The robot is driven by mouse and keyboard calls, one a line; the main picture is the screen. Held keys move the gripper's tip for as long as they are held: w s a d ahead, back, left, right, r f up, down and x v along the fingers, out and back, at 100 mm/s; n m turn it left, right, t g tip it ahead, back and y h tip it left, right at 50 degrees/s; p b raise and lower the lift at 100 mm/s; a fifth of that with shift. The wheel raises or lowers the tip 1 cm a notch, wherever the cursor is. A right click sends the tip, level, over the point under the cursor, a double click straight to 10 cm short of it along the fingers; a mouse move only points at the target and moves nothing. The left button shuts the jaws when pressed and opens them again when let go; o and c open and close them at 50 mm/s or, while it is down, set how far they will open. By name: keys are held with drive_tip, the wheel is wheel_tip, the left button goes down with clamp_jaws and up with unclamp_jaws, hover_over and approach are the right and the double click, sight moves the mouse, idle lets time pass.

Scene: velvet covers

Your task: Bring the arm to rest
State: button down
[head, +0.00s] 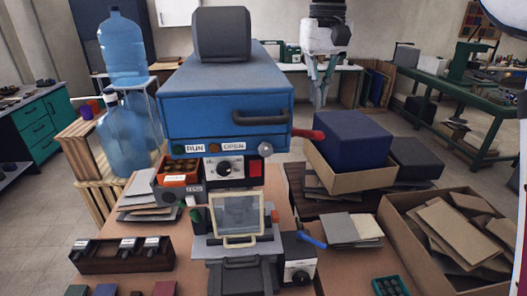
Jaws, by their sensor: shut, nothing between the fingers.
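My gripper does not show in the head view. The task names no other object. In the middle stands a blue machine (215,100) with a front handle, RUN and OPEN labels, a dial and a red button. A small framed window panel (236,213) stands upright below it.
A box of cardboard pieces (394,215) stands at the right, beside a box with a dark blue block (352,142). Water bottles (122,45) stand at the left. A wooden rack (84,264) lies front left. Floor shows between the benches.

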drive_tip(key=s+d+m+t+b, duration=0.1)
drive_tip(key=s+d+t+b, duration=0.15)
drive_tip(key=s+d, duration=0.75)
drive_tip(key=s+d+f+m+t, duration=0.1)
drive_tip(key=s+d+f+t, duration=0.2)
drive_tip(key=s+f, duration=0.8)
drive_tip(key=s, duration=0.3)
drive_tip(key=shift+s, duration=0.25)
